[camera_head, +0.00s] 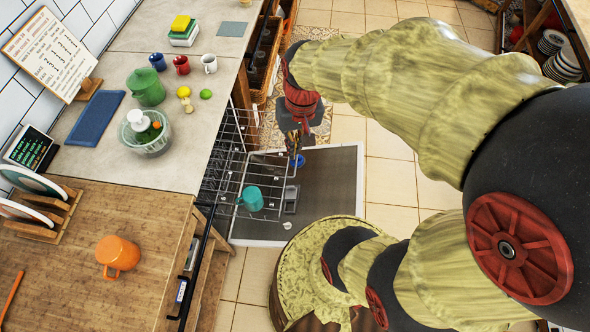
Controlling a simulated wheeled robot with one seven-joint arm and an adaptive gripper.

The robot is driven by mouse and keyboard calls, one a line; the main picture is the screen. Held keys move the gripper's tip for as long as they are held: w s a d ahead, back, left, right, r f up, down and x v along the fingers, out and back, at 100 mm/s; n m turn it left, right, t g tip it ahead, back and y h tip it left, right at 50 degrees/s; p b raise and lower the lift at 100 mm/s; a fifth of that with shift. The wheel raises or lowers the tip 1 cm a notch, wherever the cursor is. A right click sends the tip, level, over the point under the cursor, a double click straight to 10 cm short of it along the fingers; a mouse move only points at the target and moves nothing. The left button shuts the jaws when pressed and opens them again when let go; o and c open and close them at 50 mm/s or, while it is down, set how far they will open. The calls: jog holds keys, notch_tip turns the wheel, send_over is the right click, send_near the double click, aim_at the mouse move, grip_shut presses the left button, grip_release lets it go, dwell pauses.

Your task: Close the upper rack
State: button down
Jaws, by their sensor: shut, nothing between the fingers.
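The upper rack (247,172) is a wire frame sticking out from under the counter, over the lowered dark door (338,175) of the dishwasher. A teal cup (250,198) is on the rack near its front end. My gripper (298,150) points down beside the rack's outer right part, over the door. Its fingers are small in the picture and look shut, with nothing seen held. Whether they touch the rack wires, I cannot tell. The back of the rack is hidden under the counter.
A blue item (297,162) and a grey item (291,198) show near the gripper. A wooden counter (150,220) with an orange mug (117,256) is at lower left. A green pot (146,88) and mugs stand on the grey counter. Tiled floor (390,180) is open to the right.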

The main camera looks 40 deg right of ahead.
jog(key=w+d+f+m+g+y+b, duration=0.1)
jog(key=d+f+m, duration=0.15)
jog(key=f, duration=0.45)
jog(key=w+d+f+m+y, duration=0.1)
jog(key=w+d+f+m, duration=0.1)
jog(key=f+m, duration=0.35)
jog(key=m+t+b, duration=0.2)
jog(key=m, duration=1.2)
send_near(295, 168)
jog(key=s+d+r, duration=0.1)
jog(key=s+r, duration=0.2)
jog(key=s, duration=0.1)
jog(key=shift+h, duration=0.3)
jog(key=shift+w+a+f+b, duration=0.7)
jog(key=shift+f+b, duration=0.05)
jog(key=shift+f, duration=0.85)
jog(key=shift+w+a+f+b, duration=0.7)
jog(key=shift+f+b, duration=0.1)
jog(key=shift+f, duration=0.85)
jog(key=shift+w+a+f+b, duration=0.7)
jog(key=shift+f+b, duration=0.05)
jog(key=shift+f, duration=0.85)
